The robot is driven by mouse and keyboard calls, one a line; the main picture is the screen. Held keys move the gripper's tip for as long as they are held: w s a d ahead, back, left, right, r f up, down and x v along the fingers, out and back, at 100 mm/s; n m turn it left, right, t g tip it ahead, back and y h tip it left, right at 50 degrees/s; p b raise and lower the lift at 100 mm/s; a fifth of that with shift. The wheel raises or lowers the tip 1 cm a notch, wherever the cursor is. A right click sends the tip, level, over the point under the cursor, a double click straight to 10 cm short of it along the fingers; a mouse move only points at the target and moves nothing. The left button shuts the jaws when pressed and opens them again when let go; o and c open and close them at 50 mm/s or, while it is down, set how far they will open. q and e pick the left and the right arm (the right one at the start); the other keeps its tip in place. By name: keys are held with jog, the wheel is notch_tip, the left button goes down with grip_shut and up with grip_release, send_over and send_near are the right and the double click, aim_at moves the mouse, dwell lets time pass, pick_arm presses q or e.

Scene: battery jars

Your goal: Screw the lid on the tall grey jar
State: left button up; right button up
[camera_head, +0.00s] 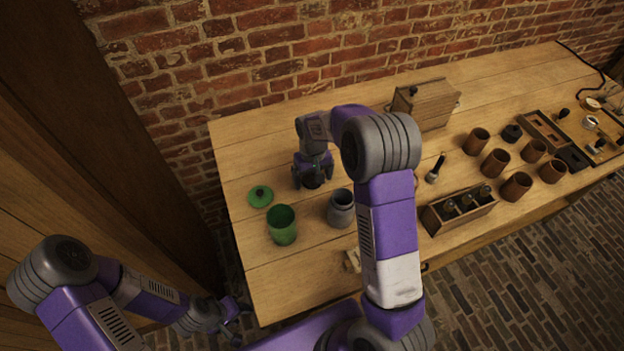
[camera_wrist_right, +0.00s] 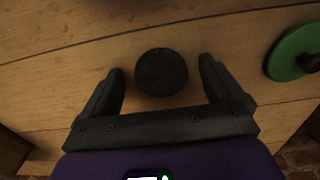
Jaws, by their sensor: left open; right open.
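The grey jar (camera_head: 341,209) stands upright and open-topped on the table, just left of my right forearm. A dark round lid-like piece (camera_wrist_right: 161,72) lies on the table under my right gripper; it also shows in the head view (camera_head: 312,182), mostly covered by the gripper. My right gripper (camera_head: 313,176) points down over it, behind and left of the grey jar. In the right wrist view its open fingers (camera_wrist_right: 162,68) are on either side of the dark piece, with gaps on both sides. My left gripper (camera_head: 236,318) is open and empty, low beside the table's front left edge.
A green jar (camera_head: 282,228) and a green lid (camera_head: 260,196) are left of the grey jar. A wooden box (camera_head: 425,104) stands behind; a rack (camera_head: 457,212), several brown cups (camera_head: 495,162) and trays lie right. My right arm hides part of the table's middle.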

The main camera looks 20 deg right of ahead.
jog(key=c, duration=1.1)
notch_tip(320, 180, up, 10)
jog(key=p, duration=0.2)
jog(key=shift+p, duration=0.35)
